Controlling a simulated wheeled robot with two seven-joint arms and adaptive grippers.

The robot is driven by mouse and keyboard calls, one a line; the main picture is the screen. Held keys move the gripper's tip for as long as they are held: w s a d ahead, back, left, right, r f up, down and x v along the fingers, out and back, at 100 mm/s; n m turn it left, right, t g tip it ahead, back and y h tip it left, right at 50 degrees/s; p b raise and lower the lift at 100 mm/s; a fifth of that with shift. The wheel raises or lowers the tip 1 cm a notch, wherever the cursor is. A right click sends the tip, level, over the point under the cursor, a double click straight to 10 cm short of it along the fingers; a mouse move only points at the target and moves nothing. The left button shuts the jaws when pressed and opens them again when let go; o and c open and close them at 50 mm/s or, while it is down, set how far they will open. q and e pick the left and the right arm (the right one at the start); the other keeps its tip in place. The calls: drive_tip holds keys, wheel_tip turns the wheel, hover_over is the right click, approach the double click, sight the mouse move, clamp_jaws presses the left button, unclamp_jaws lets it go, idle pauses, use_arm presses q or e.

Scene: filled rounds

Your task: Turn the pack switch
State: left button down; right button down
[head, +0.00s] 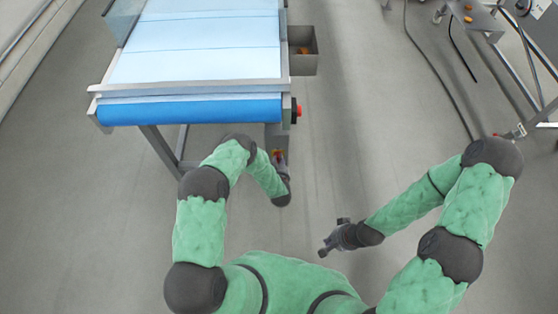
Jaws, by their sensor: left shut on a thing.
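A small red and yellow pack switch (278,153) shows on a grey box (273,137) under the right front corner of the conveyor. My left gripper (280,158) is at this switch and shut on it. The fingers and my arm partly cover the switch, so its angle is hard to read. My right gripper (330,237) is empty, low over the floor to the right, with its fingers apart.
The conveyor (195,111) has a blue front roller and a pale belt. A red button (298,110) sticks out at its right corner. A grey bin (304,62) with orange items hangs beside it. A metal table (475,21) stands far right; open floor lies between.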

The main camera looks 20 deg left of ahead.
use_arm(q)
drive_tip(key=shift+d+f+m+g+y+b, duration=0.1)
drive_tip(key=shift+f+m+g+y+b, duration=0.05)
drive_tip(key=shift+m+y+b, duration=0.65)
drive_tip(key=shift+d+f+m+g+y+b, duration=0.15)
drive_tip(key=shift+m+y+b, duration=0.35)
drive_tip(key=shift+m, duration=0.5)
drive_tip(key=c, duration=1.1)
unclamp_jaws()
drive_tip(key=shift+r, duration=0.1)
drive_tip(key=v, duration=1.2)
drive_tip(key=shift+a, duration=0.1)
